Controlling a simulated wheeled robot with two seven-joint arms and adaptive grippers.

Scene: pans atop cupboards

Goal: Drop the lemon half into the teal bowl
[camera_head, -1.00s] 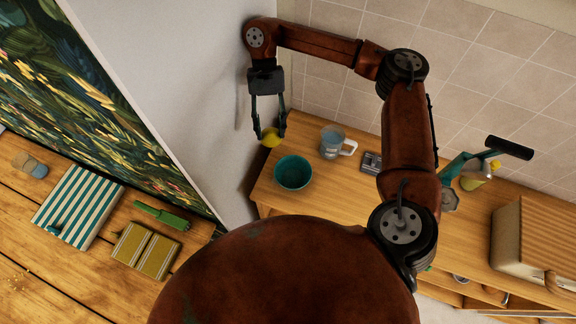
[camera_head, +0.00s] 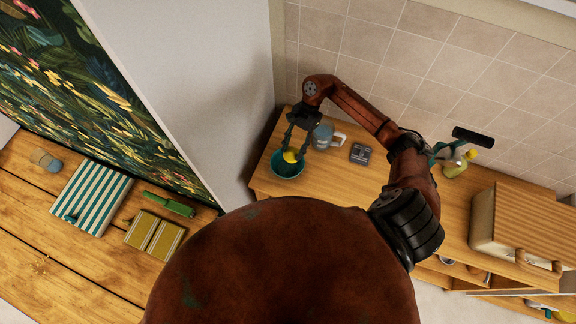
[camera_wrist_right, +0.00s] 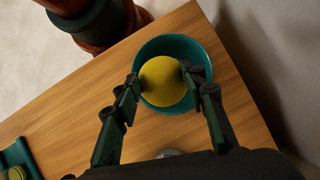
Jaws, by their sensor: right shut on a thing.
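The teal bowl (camera_head: 284,170) stands on the wooden counter near its left end. My right gripper (camera_head: 293,150) is over the bowl, shut on the yellow lemon half (camera_head: 291,156). In the right wrist view, the lemon half (camera_wrist_right: 163,82) sits between the two fingertips (camera_wrist_right: 165,85) and covers much of the inside of the bowl (camera_wrist_right: 203,52). The lemon is above or within the bowl's opening; its exact height over the bottom cannot be told. My left gripper is not in view.
A grey-blue mug (camera_head: 323,137) stands close to the bowl on the counter (camera_head: 325,185). A small dark grey device (camera_head: 360,154) lies to its right. A bread box (camera_head: 510,225) stands farther right. A white wall (camera_head: 225,90) borders the counter's left end.

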